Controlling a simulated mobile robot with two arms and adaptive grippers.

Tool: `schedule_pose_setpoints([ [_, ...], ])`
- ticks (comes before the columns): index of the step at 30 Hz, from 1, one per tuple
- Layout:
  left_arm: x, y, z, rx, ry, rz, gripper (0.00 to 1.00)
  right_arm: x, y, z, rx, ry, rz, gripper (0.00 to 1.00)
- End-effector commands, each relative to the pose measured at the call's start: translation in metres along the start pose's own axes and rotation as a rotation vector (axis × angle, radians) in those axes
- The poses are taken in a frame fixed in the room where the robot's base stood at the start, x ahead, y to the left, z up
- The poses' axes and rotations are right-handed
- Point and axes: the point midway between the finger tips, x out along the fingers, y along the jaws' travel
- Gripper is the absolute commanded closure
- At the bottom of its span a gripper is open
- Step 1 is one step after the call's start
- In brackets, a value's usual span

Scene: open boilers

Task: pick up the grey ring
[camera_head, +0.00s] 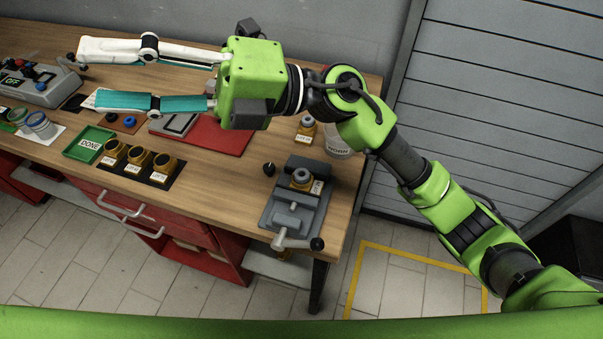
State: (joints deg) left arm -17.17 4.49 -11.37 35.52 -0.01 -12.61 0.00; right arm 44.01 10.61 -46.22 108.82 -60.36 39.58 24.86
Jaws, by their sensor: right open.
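My left gripper is not in view.
A green DONE tray (90,143) and a black holder (133,174) with several boilers stand at the front. A red mat (222,138) lies under my gripper. A clear container (338,146) stands at the right edge.

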Motion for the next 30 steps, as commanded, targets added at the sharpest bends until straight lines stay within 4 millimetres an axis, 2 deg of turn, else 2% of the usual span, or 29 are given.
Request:
schedule_pose_setpoints([
  [2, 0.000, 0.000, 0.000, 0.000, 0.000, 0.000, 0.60, 0.003, -0.042, -0.024, -0.086, 0.185, -0.239, 0.57],
  [4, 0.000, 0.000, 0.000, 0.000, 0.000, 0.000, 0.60, -0.014, -0.083, -0.036, -0.139, 0.329, -0.473, 0.57],
  [5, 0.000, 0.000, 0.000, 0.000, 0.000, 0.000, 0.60, -0.026, -0.100, -0.037, -0.157, 0.381, -0.580, 0.57],
  [6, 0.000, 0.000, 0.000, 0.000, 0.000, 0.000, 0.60, -0.047, -0.119, -0.035, -0.177, 0.442, -0.724, 0.57],
  [8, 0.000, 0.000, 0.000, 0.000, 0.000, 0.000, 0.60, -0.084, -0.139, -0.026, -0.196, 0.511, -0.937, 0.57],
  [9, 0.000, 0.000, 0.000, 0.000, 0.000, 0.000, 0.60, -0.110, -0.146, -0.018, -0.200, 0.542, -1.075, 0.57],
  [12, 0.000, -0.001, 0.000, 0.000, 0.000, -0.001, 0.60, -0.172, -0.147, 0.006, -0.196, 0.581, -1.378, 0.57],
  [15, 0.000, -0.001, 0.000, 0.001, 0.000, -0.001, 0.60, -0.217, -0.133, 0.026, -0.175, 0.580, -1.601, 0.57],
  [18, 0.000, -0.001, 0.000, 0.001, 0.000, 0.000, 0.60, -0.244, -0.119, 0.037, -0.154, 0.570, -1.734, 0.57],
  [20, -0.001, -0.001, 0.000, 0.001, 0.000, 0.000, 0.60, -0.253, -0.116, 0.039, -0.144, 0.567, -1.775, 0.57],
  [23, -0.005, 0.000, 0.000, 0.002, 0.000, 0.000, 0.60, -0.261, -0.124, 0.038, -0.137, 0.566, -1.798, 0.57],
  [30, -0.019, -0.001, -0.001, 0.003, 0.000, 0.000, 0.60, -0.275, -0.167, 0.028, -0.137, 0.570, -1.793, 0.57],
])
